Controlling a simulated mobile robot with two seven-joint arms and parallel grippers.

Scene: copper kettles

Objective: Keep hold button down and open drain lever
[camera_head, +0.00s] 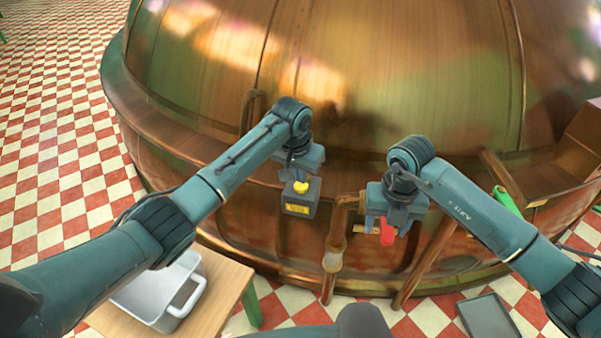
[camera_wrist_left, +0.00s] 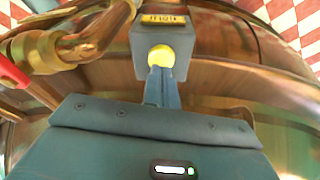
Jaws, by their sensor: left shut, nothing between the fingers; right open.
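A grey box (camera_head: 311,197) with a yellow label is mounted on the kettle's side, with a yellow button (camera_head: 301,187) on it. My left gripper (camera_head: 298,174) is shut and empty above the button. In the left wrist view its closed fingertips (camera_wrist_left: 162,80) meet the yellow button (camera_wrist_left: 161,56) and appear to touch it; how far it is pressed cannot be told. The red drain lever (camera_head: 388,234) hangs by the copper drain pipe, and part of it shows in the left wrist view (camera_wrist_left: 12,74). My right gripper (camera_head: 378,222) is open at the lever; its fingers are partly hidden.
The large copper kettle (camera_head: 400,70) fills the back. A copper pipe (camera_head: 336,235) runs down between my grippers. A white tray (camera_head: 138,298) sits on a wooden table (camera_head: 222,285) at lower left. A grey tray (camera_head: 489,318) lies on the checkered floor at lower right.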

